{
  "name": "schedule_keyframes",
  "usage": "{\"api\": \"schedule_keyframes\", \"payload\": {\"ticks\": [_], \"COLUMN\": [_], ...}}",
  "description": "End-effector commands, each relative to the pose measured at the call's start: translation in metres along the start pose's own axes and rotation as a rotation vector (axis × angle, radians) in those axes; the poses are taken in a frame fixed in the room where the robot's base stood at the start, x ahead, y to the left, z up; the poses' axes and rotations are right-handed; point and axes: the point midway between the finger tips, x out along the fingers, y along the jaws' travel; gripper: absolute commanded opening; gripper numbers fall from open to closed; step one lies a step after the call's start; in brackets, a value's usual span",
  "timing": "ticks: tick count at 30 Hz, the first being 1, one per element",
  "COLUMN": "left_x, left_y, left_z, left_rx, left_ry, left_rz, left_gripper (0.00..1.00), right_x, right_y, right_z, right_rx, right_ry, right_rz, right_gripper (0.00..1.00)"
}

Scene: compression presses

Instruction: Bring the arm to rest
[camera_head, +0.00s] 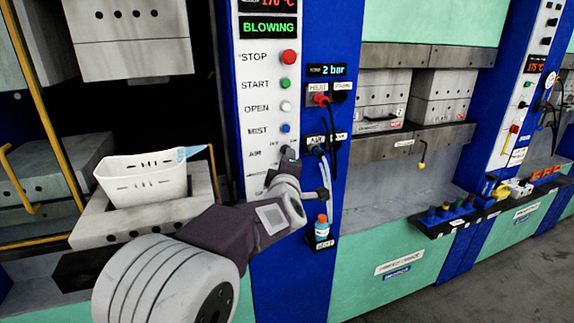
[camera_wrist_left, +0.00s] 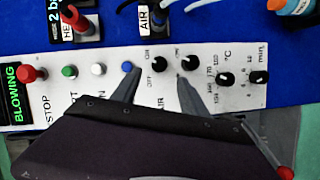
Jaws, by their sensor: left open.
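My left arm (camera_head: 215,240) reaches from the lower left of the head view to the white control panel (camera_head: 268,135) of the press. My left gripper (camera_head: 290,160) is at the AIR row, below the blue MIST button (camera_head: 286,128). In the left wrist view my left gripper (camera_wrist_left: 158,76) is open, its two fingers apart on either side of the black AIR knob (camera_wrist_left: 158,60). Nothing is held; whether a finger touches the knob I cannot tell. The green display (camera_head: 269,27) reads BLOWING. My right gripper is not in view.
A white basket (camera_head: 143,181) with a light-blue piece stands on the grey block at left. Beside the panel are a red plug (camera_head: 320,99), hoses and an orange-capped bottle (camera_head: 322,230). Several black knobs (camera_wrist_left: 227,80) lie further along the panel. Bare floor (camera_head: 500,270) shows at lower right.

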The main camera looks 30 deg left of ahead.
Motion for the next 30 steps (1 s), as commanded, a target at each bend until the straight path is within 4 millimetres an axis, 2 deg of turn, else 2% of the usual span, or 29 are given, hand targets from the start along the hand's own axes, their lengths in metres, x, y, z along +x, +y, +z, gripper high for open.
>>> {"api": "schedule_keyframes", "payload": {"ticks": [8, 10, 11, 14, 16, 19, 21, 24, 27, 30], "left_x": [0.000, -0.002, -0.005, -0.022, -0.047, -0.098, -0.139, -0.193, -0.232, -0.254], "left_y": [0.001, 0.004, -0.003, -0.051, -0.100, -0.173, -0.221, -0.274, -0.304, -0.316], "left_z": [0.001, 0.015, 0.026, 0.077, 0.115, 0.148, 0.154, 0.144, 0.126, 0.113], "left_rx": [0.000, 0.007, 0.025, 0.186, 0.371, 0.659, 0.856, 1.096, 1.270, 1.381], "left_ry": [-0.003, -0.033, -0.058, -0.228, -0.402, -0.663, -0.845, -1.082, -1.265, -1.391], "left_rz": [0.001, -0.002, -0.017, -0.113, -0.209, -0.341, -0.423, -0.518, -0.576, -0.597], "left_gripper": [0.52, 0.52, 0.52, 0.52, 0.52, 0.52, 0.52, 0.52, 0.52, 0.52], "right_x": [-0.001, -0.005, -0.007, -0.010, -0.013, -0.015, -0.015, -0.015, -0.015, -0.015], "right_y": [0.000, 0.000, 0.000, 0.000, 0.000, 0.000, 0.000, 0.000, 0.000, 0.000], "right_z": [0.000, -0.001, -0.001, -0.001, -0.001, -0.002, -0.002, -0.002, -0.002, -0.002], "right_rx": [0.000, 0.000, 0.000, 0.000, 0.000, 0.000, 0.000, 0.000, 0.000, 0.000], "right_ry": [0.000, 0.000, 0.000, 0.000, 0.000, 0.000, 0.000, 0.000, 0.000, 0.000], "right_rz": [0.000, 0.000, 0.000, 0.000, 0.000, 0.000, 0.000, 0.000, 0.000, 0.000], "right_gripper": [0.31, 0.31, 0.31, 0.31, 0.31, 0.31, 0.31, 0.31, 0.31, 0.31]}}
